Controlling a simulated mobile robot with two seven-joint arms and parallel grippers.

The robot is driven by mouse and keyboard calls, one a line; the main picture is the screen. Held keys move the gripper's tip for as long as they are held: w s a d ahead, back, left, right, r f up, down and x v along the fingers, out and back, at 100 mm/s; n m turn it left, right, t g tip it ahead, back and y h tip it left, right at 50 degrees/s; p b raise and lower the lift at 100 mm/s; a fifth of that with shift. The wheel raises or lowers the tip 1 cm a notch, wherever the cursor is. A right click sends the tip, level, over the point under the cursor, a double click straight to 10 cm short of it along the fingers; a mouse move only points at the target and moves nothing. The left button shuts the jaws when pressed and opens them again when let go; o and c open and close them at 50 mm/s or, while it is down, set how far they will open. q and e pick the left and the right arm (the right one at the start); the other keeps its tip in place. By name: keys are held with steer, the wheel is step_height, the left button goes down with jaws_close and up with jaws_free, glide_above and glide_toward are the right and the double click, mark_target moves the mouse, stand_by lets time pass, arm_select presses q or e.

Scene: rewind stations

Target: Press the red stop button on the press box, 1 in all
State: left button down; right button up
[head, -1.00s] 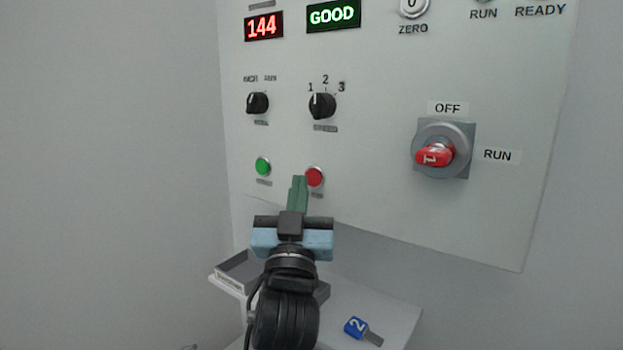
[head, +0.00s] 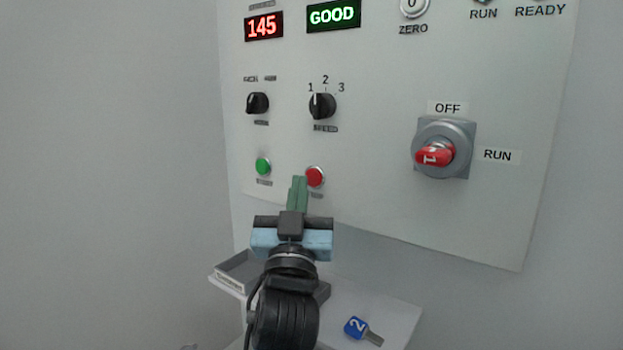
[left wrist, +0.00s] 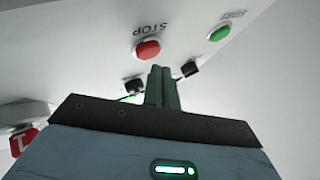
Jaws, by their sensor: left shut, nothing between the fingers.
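The red stop button (head: 315,177) sits low on the grey press box panel (head: 370,190), right of a green button (head: 264,166). In the left wrist view the red button (left wrist: 147,49) has the word STOP beside it, upside down. My left gripper (head: 299,180) is shut and empty, with its green fingers pointing up at the panel. In the head view its fingertips overlap the left edge of the red button. In the left wrist view the fingertips (left wrist: 161,69) lie just below and right of the button, seemingly apart from it. My right gripper is not in view.
Two black selector knobs (head: 322,106) sit above the buttons. A red rotary switch (head: 436,155) is at the right. Displays read 145 (head: 263,26) and GOOD (head: 333,14). Below, a shelf (head: 395,312) holds a grey tray (head: 236,271) and a blue key tagged 2 (head: 357,327).

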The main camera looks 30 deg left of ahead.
arm_select(q)
steer(key=shift+w, duration=0.1)
stand_by(0.3)
steer(key=shift+w, duration=0.35)
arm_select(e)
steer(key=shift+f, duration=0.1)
arm_select(q)
steer(key=shift+w+d, duration=0.1)
steer(key=shift+w, duration=0.25)
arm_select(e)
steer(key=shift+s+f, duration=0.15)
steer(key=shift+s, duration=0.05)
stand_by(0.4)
arm_select(q)
steer(key=shift+s, duration=0.15)
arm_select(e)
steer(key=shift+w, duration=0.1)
arm_select(q)
steer(key=shift+s, duration=0.6)
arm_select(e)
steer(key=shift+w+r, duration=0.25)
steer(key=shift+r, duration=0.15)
arm_select(q)
steer(key=shift+s, duration=0.15)
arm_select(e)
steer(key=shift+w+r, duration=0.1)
